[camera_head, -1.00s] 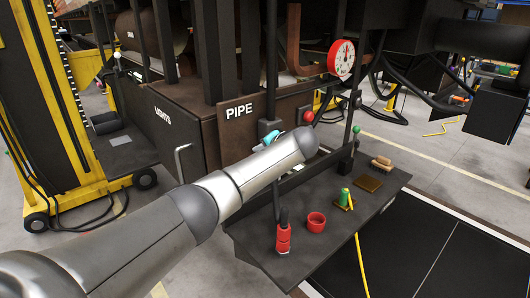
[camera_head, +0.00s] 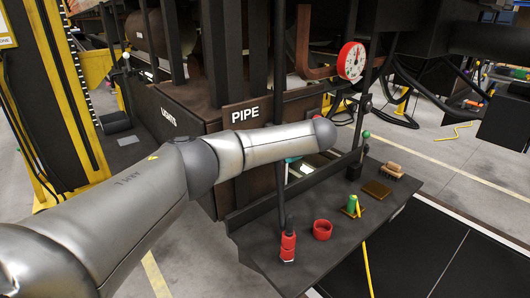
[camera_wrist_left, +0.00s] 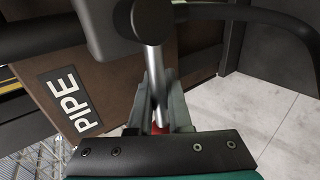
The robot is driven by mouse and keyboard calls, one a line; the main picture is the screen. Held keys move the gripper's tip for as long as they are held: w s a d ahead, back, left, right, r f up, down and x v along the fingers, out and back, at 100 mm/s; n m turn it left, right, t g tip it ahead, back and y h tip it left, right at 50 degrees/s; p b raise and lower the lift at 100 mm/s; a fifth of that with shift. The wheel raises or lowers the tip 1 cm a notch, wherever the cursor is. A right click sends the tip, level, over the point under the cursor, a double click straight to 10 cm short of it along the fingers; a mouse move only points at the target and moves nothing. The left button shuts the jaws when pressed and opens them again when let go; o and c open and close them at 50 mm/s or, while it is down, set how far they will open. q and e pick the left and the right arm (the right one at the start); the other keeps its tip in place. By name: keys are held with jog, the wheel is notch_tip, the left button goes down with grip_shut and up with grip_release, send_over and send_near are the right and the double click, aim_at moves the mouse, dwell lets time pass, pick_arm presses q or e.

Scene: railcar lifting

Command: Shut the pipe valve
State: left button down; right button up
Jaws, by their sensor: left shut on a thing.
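In the left wrist view, the pipe valve's silver lever (camera_wrist_left: 154,62) runs down from a round dark pivot (camera_wrist_left: 154,18). Its red knob (camera_wrist_left: 159,128) shows low between the fingers of my left gripper (camera_wrist_left: 157,98), which is shut on the lever at its knob end. In the head view, my forearm covers most of the gripper and the lever. Only a bit of teal on the gripper (camera_head: 291,160) shows below the forearm. The PIPE sign (camera_head: 245,113) is on the brown box just behind, and it also shows in the wrist view (camera_wrist_left: 71,98). My right gripper is out of view.
A dark shelf (camera_head: 335,232) in front holds a red-handled tool (camera_head: 288,246), a red cup (camera_head: 322,230), a green item (camera_head: 352,205) and a brush (camera_head: 391,171). A round gauge (camera_head: 351,60) and dark upright pipes stand close by. A yellow lift column (camera_head: 70,90) is at left.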

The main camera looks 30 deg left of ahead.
pick_arm(q)
jog(key=shift+r, duration=0.15)
jog(key=c, duration=0.8)
grip_release()
jog(key=shift+c, duration=0.2)
jog(key=v, duration=1.5)
jog(key=shift+d, duration=0.15)
